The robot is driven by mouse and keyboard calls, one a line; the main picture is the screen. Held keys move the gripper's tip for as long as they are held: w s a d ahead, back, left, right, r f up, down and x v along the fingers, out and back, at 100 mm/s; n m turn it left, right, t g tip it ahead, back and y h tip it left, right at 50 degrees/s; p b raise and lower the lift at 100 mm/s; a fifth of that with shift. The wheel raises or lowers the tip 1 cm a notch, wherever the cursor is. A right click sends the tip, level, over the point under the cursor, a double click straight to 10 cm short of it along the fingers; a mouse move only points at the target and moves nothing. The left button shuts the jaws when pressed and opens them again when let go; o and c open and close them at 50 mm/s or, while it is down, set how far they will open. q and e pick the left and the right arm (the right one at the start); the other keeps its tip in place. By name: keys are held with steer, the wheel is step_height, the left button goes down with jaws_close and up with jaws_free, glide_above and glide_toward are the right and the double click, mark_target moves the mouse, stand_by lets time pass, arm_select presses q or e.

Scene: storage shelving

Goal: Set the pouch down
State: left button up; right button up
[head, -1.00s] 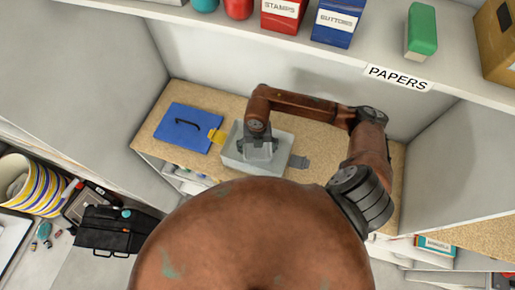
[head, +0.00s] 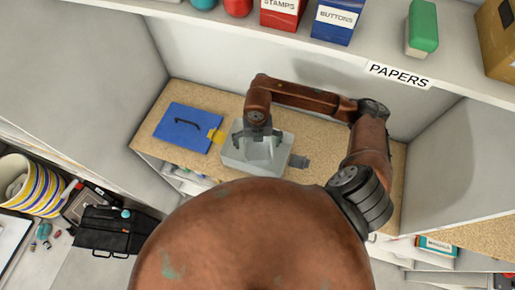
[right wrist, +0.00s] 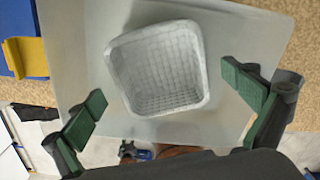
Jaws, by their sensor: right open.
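The pouch (right wrist: 157,67) shows in the right wrist view as a pale grey, rounded-square piece with a woven texture. It lies inside the grey bin (head: 258,170), which stands on the cork-topped shelf; the bin's wall also shows in the right wrist view (right wrist: 75,60). My right gripper (head: 258,135) is over the bin. In the right wrist view its green-padded fingers (right wrist: 168,105) are spread wide on either side of the pouch, apart from it. In the head view the pouch is hard to make out against the bin. My left gripper is out of view.
A blue lid or case (head: 182,130) with a dark handle lies left of the bin, by a yellow clip (head: 216,135). A shelf above holds a red box (head: 283,14), a blue box (head: 336,22) and a green block (head: 422,28).

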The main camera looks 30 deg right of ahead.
mark_target(258, 152)
step_height(258, 152, up, 8)
steer(key=b, duration=0.1)
